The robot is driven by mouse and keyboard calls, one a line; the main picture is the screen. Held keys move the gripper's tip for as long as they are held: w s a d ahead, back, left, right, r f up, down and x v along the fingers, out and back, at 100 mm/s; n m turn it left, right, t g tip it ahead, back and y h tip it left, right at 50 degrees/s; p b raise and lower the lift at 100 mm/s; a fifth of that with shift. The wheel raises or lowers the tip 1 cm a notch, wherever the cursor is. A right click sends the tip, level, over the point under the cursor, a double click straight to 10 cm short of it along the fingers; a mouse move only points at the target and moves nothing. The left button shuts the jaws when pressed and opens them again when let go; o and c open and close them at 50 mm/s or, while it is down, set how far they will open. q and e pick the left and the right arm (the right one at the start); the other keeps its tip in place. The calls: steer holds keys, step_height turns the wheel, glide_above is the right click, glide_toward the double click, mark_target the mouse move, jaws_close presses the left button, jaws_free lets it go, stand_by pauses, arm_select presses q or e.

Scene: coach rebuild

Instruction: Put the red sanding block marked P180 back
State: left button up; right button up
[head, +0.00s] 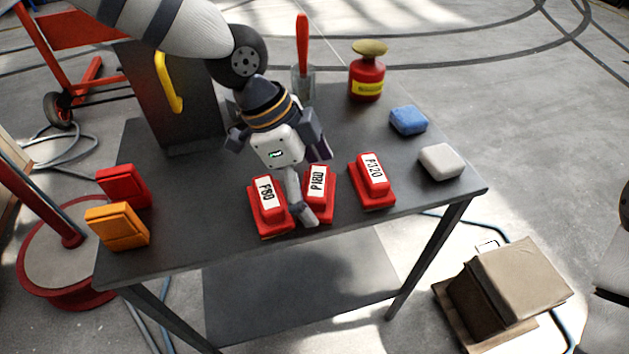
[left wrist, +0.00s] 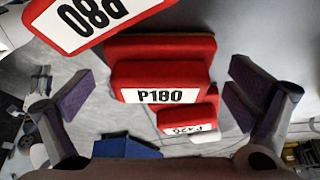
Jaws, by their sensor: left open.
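The red sanding block marked P180 (head: 318,183) rests near the table's front edge, between two similar red blocks, one marked P80 (head: 267,196) and one P320 (head: 372,178). My left gripper (head: 280,150) is open and empty, above and behind the row in the head view. Its white wrist housing and a thin part below it cover some of the P80 and P180 blocks' edges. In the left wrist view the P180 block (left wrist: 160,82) lies between the two spread fingers, apart from both. The P80 block (left wrist: 95,18) is at upper left there. My right gripper is not in view.
The dark table (head: 215,225) also bears a blue block (head: 408,120), a pale block (head: 441,161), a red canister (head: 367,78) and a red-handled tool in a holder (head: 302,50). Red (head: 124,186) and orange (head: 117,227) pieces stand at left. A cardboard box (head: 515,285) is on the floor.

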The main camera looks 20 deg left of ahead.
arm_select(q)
steer(key=p+v, duration=0.1)
steer(key=v, duration=1.1)
steer(key=shift+r, duration=0.15)
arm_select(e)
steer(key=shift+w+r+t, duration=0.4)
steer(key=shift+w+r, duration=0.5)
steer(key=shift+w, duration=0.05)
